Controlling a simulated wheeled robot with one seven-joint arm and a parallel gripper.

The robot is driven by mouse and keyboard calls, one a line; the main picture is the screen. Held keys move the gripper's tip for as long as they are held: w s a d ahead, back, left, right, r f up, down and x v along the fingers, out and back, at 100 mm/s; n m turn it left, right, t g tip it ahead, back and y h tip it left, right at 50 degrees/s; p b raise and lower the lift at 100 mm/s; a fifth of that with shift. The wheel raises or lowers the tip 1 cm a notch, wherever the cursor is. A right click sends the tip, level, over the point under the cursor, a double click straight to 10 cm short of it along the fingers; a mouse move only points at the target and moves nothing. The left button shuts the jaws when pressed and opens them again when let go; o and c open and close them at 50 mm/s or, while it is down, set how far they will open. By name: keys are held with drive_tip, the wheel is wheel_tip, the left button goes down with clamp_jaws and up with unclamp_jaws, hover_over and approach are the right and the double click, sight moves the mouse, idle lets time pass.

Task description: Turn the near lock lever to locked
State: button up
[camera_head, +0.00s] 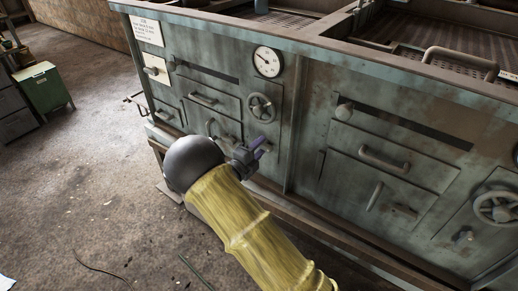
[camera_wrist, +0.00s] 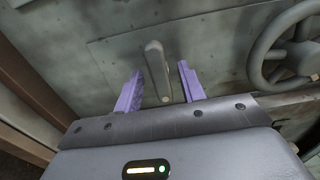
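The lock lever (camera_wrist: 158,72) is a grey, rounded bar on a flat metal panel in the wrist view. It stands nearly upright, leaning slightly. My gripper (camera_wrist: 160,69) is open, with one purple finger on each side of the lever. A gap shows on both sides, and I see no contact. In the head view my gripper (camera_head: 260,148) is low in front of the left cabinet section, below a handwheel. A similar upright lever (camera_head: 212,128) shows there just left of it; I cannot tell surely that it is the same one. Another lever (camera_head: 374,196) is on the right section.
A spoked handwheel (camera_wrist: 288,48) is close to the right of my fingers. The head view shows a gauge (camera_head: 267,62), drawer handles (camera_head: 384,158) and a larger handwheel (camera_head: 497,206). A ledge (camera_head: 340,238) runs along the cabinet's foot. The floor at left is mostly clear.

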drive_tip(key=shift+w+d, duration=0.1)
clamp_jaws()
